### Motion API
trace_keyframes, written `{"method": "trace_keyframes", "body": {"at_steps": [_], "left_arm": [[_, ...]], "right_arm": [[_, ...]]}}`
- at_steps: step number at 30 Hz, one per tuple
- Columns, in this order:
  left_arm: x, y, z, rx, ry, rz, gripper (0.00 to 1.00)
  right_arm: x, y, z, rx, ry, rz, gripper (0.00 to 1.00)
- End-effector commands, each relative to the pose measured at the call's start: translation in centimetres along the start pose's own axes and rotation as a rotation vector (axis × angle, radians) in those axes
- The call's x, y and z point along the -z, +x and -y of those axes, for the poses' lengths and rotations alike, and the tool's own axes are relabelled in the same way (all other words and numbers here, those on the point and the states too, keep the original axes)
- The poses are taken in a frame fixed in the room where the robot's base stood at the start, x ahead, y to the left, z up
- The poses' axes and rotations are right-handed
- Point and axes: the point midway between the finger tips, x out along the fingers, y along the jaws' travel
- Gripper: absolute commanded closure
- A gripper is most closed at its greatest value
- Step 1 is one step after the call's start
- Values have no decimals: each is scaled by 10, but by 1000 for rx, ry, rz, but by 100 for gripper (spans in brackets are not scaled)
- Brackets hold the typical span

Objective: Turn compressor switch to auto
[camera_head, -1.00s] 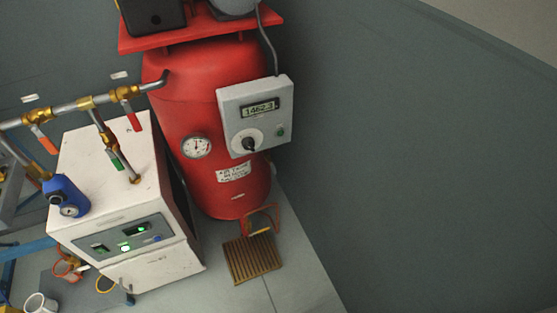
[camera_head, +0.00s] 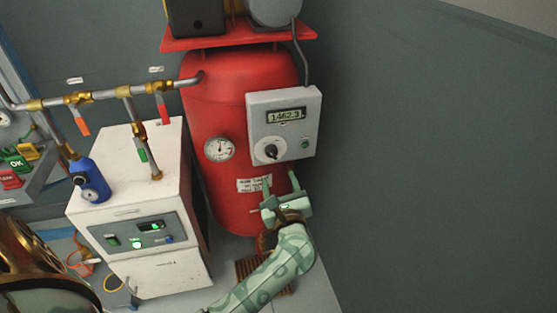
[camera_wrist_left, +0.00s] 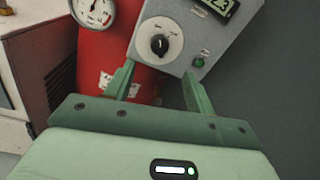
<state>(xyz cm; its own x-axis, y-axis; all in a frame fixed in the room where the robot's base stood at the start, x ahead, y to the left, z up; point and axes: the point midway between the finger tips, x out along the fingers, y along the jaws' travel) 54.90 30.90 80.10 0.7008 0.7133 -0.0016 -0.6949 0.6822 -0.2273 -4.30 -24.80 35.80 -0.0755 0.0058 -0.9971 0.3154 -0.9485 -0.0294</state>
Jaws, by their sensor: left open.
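The compressor switch is a black rotary knob (camera_head: 271,151) on a pale round dial, low on the left of the grey control box (camera_head: 312,127) on the red tank (camera_head: 215,92). It also shows in the left wrist view (camera_wrist_left: 159,44), where its white mark stands near upright; the dial's lettering is too small to read. My left gripper (camera_head: 281,181) is open and empty, below the box with its fingers pointing up at it. In the left wrist view the knob sits beyond and between the fingertips (camera_wrist_left: 158,72), apart from them. My right gripper is not in view.
A digital display (camera_head: 286,115) and a green button (camera_head: 305,144) are on the box. A pressure gauge (camera_head: 219,148) is left of it. A white cabinet (camera_head: 170,214) with pipes and valves stands left. A bare grey wall (camera_head: 430,150) is at the right.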

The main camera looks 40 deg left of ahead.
Motion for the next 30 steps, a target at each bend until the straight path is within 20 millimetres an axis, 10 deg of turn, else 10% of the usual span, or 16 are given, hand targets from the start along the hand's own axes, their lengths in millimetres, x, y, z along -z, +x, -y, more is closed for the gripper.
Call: {"method": "trace_keyframes", "body": {"at_steps": [12, 26, 30], "left_arm": [[3, 93, 0, 1, 7, 1, 45], [0, 108, 0, 2, 6, 1, 45], [0, 108, 0, 2, 6, 1, 84]], "right_arm": [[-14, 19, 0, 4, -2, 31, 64], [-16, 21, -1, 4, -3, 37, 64], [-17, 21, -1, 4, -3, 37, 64]]}}
